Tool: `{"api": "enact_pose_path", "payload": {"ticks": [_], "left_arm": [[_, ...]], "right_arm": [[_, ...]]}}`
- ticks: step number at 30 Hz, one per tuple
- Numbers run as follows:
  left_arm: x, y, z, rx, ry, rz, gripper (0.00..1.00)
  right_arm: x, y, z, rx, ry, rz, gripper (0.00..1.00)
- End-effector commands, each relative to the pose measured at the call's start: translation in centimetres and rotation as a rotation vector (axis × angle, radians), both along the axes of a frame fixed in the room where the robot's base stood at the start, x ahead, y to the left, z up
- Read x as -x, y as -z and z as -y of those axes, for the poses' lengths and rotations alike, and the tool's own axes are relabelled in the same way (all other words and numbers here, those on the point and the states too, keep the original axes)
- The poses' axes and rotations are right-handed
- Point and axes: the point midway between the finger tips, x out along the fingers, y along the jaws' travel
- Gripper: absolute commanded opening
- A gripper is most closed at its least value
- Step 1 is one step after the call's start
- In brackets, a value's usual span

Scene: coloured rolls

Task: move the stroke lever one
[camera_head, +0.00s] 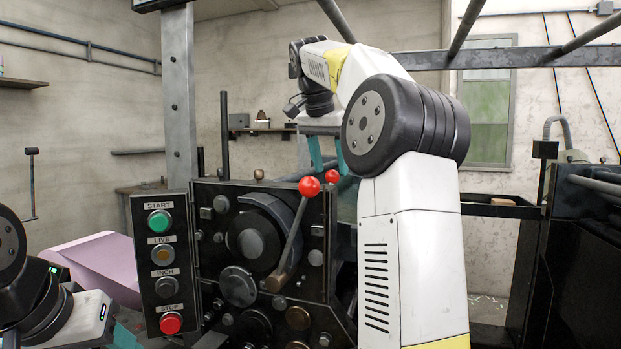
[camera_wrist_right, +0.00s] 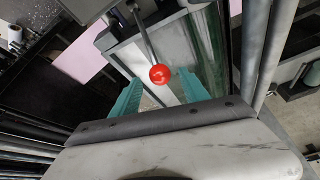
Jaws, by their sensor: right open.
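A lever with a red ball knob (camera_head: 309,187) slants up from a pivot on the black machine panel. A second red ball (camera_head: 332,176) shows just right of it. My right gripper (camera_head: 329,168) is open above these knobs, its teal fingers pointing down. In the right wrist view a red ball on a metal rod (camera_wrist_right: 160,74) appears between the open fingers of the gripper (camera_wrist_right: 160,84); I cannot tell which of the two balls it is, and no contact is clear. My left gripper (camera_head: 125,338) shows only partly at the lower left edge; its opening is hidden.
A button box (camera_head: 163,262) with START, LIVE, INCH and STOP buttons stands left of the panel. A steel post (camera_head: 179,100) rises behind it. A pink sheet (camera_head: 95,262) lies at left. Overhead bars (camera_head: 500,58) cross the upper right. Dark machinery (camera_head: 585,250) stands at right.

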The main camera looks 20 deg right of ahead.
Motion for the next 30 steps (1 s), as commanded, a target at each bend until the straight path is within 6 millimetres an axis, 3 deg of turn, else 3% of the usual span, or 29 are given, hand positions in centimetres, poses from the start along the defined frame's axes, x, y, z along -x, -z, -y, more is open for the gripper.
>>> {"api": "enact_pose_path", "payload": {"ticks": [8,18,26,30], "left_arm": [[0.0,0.0,0.0,0.000,0.000,0.000,0.53],[0.0,0.0,0.0,0.000,0.000,-0.001,0.53],[0.0,0.0,0.0,0.000,0.000,-0.001,0.53],[0.0,0.0,0.0,0.000,0.000,-0.001,0.53]], "right_arm": [[-0.9,3.3,1.0,0.001,-0.001,-0.001,0.53],[-1.1,3.8,1.1,0.000,-0.001,0.000,0.53],[-1.1,3.8,1.1,0.000,-0.001,0.000,0.04],[-1.1,3.8,1.1,0.000,-0.001,0.000,0.00]]}}
